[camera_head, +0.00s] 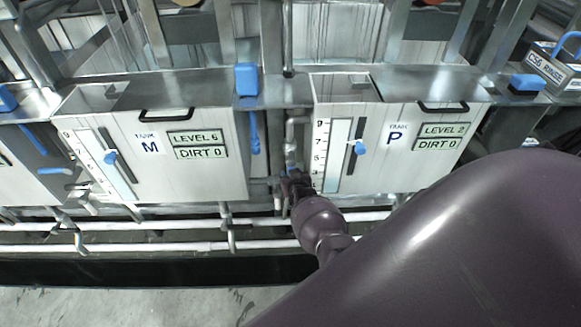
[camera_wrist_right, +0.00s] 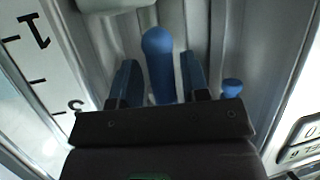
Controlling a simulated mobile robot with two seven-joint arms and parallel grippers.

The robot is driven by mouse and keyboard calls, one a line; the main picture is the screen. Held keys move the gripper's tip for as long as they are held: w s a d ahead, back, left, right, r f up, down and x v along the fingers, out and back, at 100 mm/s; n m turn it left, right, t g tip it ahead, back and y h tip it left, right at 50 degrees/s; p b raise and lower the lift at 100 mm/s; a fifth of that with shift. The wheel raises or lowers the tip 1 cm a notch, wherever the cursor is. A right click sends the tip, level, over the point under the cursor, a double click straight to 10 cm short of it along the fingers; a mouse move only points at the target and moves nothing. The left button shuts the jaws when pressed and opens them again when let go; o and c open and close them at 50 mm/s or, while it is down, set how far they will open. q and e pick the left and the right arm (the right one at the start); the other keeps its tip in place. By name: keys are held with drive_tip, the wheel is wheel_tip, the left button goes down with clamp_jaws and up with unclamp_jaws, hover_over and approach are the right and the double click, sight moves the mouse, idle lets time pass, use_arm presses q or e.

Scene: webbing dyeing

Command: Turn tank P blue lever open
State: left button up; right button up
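Tank P (camera_head: 400,165) is the white-fronted tank right of centre in the head view, labelled LEVEL 2 and DIRT 0. My right gripper (camera_head: 294,182) is at the pipework by its lower left edge. In the right wrist view, a rounded blue lever (camera_wrist_right: 158,60) stands between the two fingers of my right gripper (camera_wrist_right: 160,82). The fingers are apart, one on each side of the lever, with a narrow gap visible at the right finger. In the head view the lever is mostly hidden by my gripper. My left gripper is in neither view.
Tank M (camera_head: 200,180) stands to the left, with a hanging blue handle (camera_head: 254,132) beside it. White pipes (camera_head: 150,247) run below the tanks. In the wrist view, a small blue knob (camera_wrist_right: 232,88) is right of the fingers and a numbered scale (camera_wrist_right: 45,65) is at left.

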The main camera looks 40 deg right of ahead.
drive_tip(key=shift+o, duration=0.4)
drive_tip(key=shift+s+a+r+p, duration=0.25)
drive_tip(key=shift+s+r+p, duration=0.1)
drive_tip(key=shift+p, duration=0.15)
drive_tip(key=p+v, duration=0.5)
drive_tip(key=v, duration=0.1)
drive_tip(key=shift+s+p, duration=0.25)
drive_tip(key=shift+p, duration=0.05)
drive_tip(key=shift+a, duration=0.1)
